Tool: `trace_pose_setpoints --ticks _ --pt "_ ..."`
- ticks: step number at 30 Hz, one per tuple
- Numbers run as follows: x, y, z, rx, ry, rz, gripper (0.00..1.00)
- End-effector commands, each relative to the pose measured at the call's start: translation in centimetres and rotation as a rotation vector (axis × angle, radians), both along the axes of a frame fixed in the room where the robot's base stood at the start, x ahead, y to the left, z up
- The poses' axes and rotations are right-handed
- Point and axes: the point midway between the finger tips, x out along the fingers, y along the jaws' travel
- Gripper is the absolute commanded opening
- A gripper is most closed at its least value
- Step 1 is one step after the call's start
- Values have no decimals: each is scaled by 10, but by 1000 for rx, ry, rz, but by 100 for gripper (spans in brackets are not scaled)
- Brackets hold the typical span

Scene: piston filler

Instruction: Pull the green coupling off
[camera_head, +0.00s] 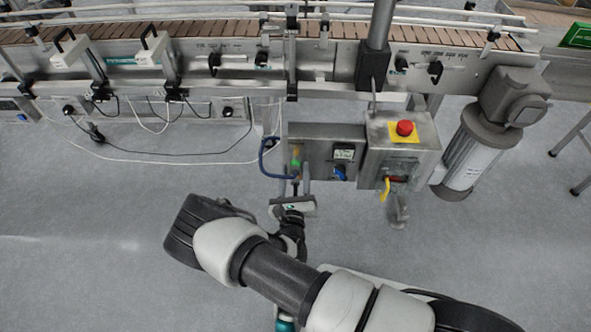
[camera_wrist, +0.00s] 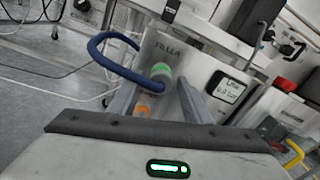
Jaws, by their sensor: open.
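The green coupling (camera_wrist: 160,71) sits at the end of a blue hose (camera_wrist: 112,38) on the front of the grey filler panel (camera_wrist: 160,48). In the head view the coupling (camera_head: 296,162) is small, with orange beside it. My gripper (camera_head: 295,180) is open in front of the panel, its fingers pointing at it. In the wrist view my gripper (camera_wrist: 160,95) has one finger left and one right of the coupling, apart from it as far as I can see. An orange part (camera_wrist: 142,110) shows just below the coupling. Exact depth is hard to tell.
Right of the coupling are a small display (camera_head: 343,154) and a blue knob (camera_head: 340,173). Further right is a box with a red emergency button (camera_head: 404,128) and a yellow-handled part (camera_head: 386,188). A conveyor (camera_head: 190,40) runs behind. The floor below is open.

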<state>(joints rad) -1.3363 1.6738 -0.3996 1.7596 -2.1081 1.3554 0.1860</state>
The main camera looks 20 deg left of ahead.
Motion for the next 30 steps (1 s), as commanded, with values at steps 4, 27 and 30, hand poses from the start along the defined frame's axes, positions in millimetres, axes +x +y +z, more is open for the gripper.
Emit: trace_pose_setpoints --ticks 4,27,30 --pt "-29 -6 2 -3 2 3 44" --pt "-159 -39 0 -1 1 0 44" --pt "-160 -39 0 -1 0 0 44"
